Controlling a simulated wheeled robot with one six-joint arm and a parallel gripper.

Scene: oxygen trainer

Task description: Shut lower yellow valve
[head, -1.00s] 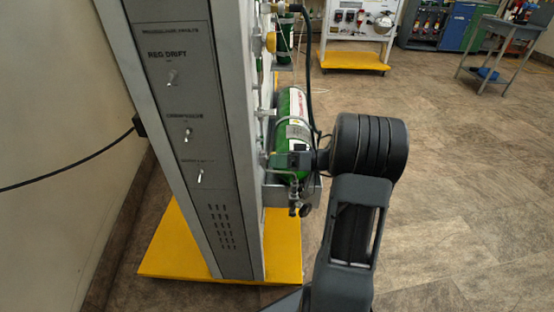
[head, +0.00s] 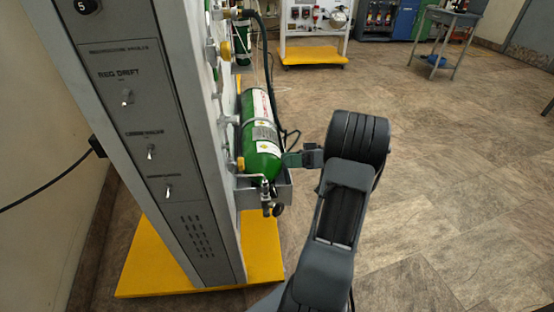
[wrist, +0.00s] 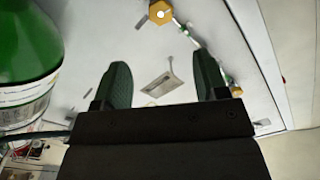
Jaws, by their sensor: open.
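A yellow valve knob (head: 240,163) sits low on the panel's side, left of the green cylinder's lower end, in the head view. Another yellow knob (head: 224,49) sits higher on the same side. In the wrist view, a yellow hex-shaped knob (wrist: 160,12) is at the top, beyond the fingers. A second small yellow part (wrist: 236,90) shows beside the right finger. I cannot tell which of these is the lower valve. My gripper (head: 292,159) is just right of the cylinder. In the wrist view my gripper (wrist: 162,82) is open, with nothing between its fingers.
The green cylinder (head: 263,140) lies in a grey bracket on the panel's side; it also fills the left of the wrist view (wrist: 25,50). A black hose hangs beside it. The yellow base (head: 150,265) juts out below.

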